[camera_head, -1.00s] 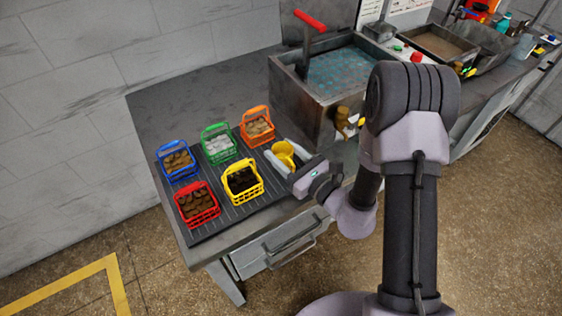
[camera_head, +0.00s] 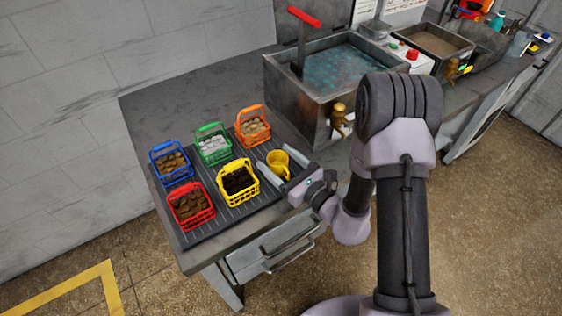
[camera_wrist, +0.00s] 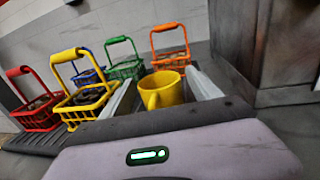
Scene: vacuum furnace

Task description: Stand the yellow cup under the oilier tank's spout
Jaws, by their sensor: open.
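The yellow cup (camera_head: 279,165) stands upright on the right end of the dark ribbed mat. It also shows in the wrist view (camera_wrist: 162,89), with its handle towards the camera. My gripper (camera_head: 277,160) is open, with one finger on each side of the cup; I cannot tell whether either finger touches it. A grey metal tank (camera_head: 318,112) with blue-green liquid stands behind, with a brass spout (camera_head: 338,118) on its front. Another tank (camera_head: 446,42) with brownish contents and a brass spout (camera_head: 452,70) stands further right.
Blue (camera_head: 172,162), green (camera_head: 213,144), orange (camera_head: 252,127), red (camera_head: 191,206) and yellow (camera_head: 238,182) baskets with lumps stand on the ribbed mat (camera_head: 212,222). The yellow one is close to my left finger. The bench (camera_head: 160,105) is bare behind the baskets.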

